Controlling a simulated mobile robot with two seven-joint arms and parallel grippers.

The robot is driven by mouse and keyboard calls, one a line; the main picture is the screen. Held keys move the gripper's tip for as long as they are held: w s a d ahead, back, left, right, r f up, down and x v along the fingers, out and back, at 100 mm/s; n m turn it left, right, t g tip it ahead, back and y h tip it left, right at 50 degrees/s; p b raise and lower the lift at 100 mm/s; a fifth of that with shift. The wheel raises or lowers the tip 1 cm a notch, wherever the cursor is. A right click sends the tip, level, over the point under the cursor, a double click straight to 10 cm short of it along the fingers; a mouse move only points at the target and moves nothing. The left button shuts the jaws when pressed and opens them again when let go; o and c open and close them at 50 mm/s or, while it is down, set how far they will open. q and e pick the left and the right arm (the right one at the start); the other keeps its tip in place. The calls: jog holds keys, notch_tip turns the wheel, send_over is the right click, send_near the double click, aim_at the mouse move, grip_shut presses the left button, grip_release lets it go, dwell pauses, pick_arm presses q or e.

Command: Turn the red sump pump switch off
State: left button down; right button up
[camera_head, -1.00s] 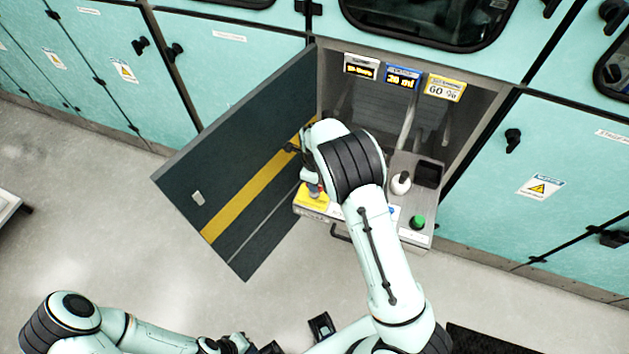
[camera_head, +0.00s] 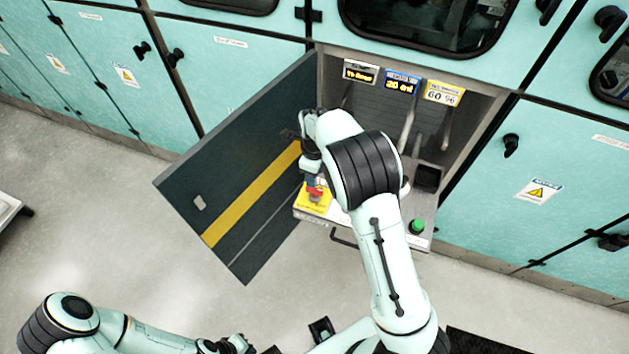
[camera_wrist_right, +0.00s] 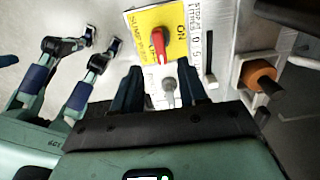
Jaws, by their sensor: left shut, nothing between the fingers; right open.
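The red switch (camera_head: 314,189) stands on a yellow plate (camera_head: 312,205) at the front left of the cabinet's pull-out panel. In the right wrist view, the red handle (camera_wrist_right: 158,43) lies across the yellow plate (camera_wrist_right: 141,22), with "ON" printed beside it. My right gripper (camera_wrist_right: 160,88) is open, its two dark fingers just short of the red handle and apart from it. A grey knob (camera_wrist_right: 168,84) shows between the fingers. In the head view, the right wrist hangs over the switch and hides the fingertips. My left gripper (camera_head: 245,346) is shut and empty at the bottom edge.
The open dark cabinet door (camera_head: 235,165) stands close left of my right arm. A green button (camera_head: 417,227) and a black box (camera_head: 427,178) are on the panel's right. Three small displays (camera_head: 402,82) hang above. An orange-brown knob (camera_wrist_right: 259,76) shows in the wrist view.

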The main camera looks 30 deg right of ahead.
notch_tip(320, 180, up, 6)
jog(key=shift+p, duration=0.3)
dwell(0.5)
